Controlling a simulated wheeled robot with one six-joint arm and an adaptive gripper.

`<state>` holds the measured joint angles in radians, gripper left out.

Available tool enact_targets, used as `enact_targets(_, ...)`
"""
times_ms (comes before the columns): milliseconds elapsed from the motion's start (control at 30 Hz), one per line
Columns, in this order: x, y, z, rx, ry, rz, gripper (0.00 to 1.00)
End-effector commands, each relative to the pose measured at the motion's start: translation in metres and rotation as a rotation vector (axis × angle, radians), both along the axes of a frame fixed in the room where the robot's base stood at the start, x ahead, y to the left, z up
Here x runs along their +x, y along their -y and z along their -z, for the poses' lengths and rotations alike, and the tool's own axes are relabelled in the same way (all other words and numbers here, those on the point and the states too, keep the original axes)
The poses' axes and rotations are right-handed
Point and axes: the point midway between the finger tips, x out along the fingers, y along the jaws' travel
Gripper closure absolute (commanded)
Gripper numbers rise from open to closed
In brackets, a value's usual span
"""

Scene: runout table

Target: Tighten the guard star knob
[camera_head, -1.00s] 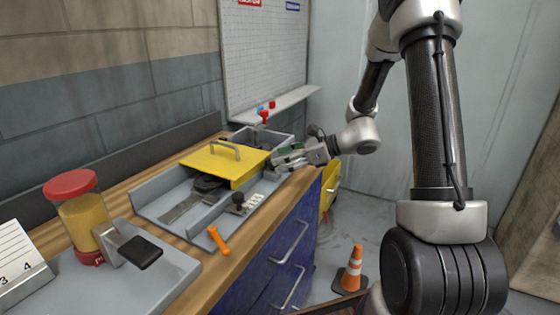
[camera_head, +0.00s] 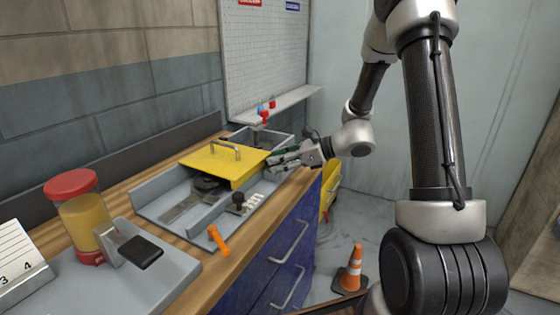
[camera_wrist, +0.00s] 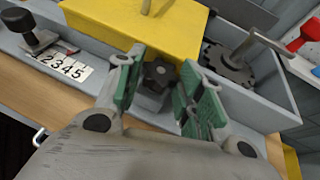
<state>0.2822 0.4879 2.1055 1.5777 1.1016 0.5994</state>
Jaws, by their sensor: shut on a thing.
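The guard star knob (camera_wrist: 158,77) is black and lobed. In the wrist view it sits at the front side of the yellow guard (camera_wrist: 150,22), between my green-padded fingertips. My gripper (camera_wrist: 158,88) is shut on the knob, one finger on each side. In the head view my gripper (camera_head: 284,159) reaches in from the right at the right corner of the yellow guard (camera_head: 222,167), which has a handle on top. The knob is hidden behind the fingers there.
A grey tray (camera_head: 150,205) holds the guard. A black-knobbed stop (camera_head: 238,202) stands by a number scale (camera_wrist: 62,68). An orange handle (camera_head: 218,240) is at the table's front edge. A toothed black wheel with a lever (camera_wrist: 232,68) lies right of the guard.

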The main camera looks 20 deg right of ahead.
Motion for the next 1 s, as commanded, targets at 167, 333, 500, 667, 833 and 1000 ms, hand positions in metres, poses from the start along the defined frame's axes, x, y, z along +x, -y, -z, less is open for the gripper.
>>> enact_targets(167,-0.003,-0.001,0.0,0.0,-0.002,0.086,0.86)
enact_targets(333,-0.005,-0.003,0.0,0.001,-0.001,0.213,0.86)
enact_targets(500,-0.008,-0.006,0.0,-0.001,-0.003,0.35,0.86)
enact_targets(667,-0.009,-0.009,0.0,-0.001,-0.003,0.464,0.86)
enact_targets(833,-0.01,-0.01,0.0,-0.001,-0.002,0.562,0.86)
enact_targets(1000,-0.01,-0.011,0.0,-0.001,-0.001,0.625,0.86)
